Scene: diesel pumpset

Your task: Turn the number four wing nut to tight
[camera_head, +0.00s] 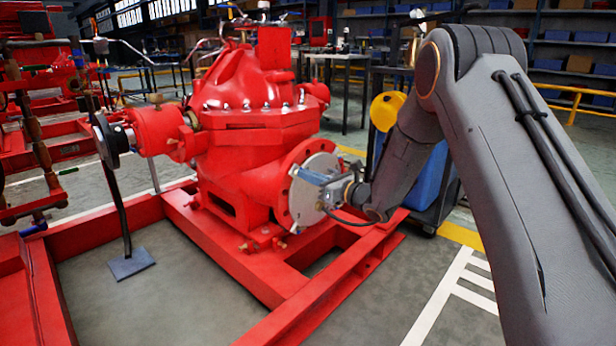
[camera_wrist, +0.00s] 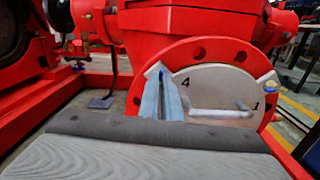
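A round grey plate (camera_wrist: 225,88) with the numbers 4 and 1 covers the red flange of the pump; it also shows in the head view (camera_head: 318,166). My gripper (camera_wrist: 162,75) reaches the plate at its left edge, beside the number 4. Its two pale fingers lie close together with a narrow dark gap. A small blue bit, likely the number four wing nut (camera_wrist: 161,68), shows at the fingertips; the rest is hidden, so I cannot tell whether the fingers grip it. In the head view my gripper (camera_head: 310,178) is in front of the plate.
A bent handle (camera_wrist: 225,112) sticks out from the plate. The red pump (camera_head: 245,100) stands on a red base frame (camera_head: 330,285). A blue bin (camera_head: 425,185) is behind my arm.

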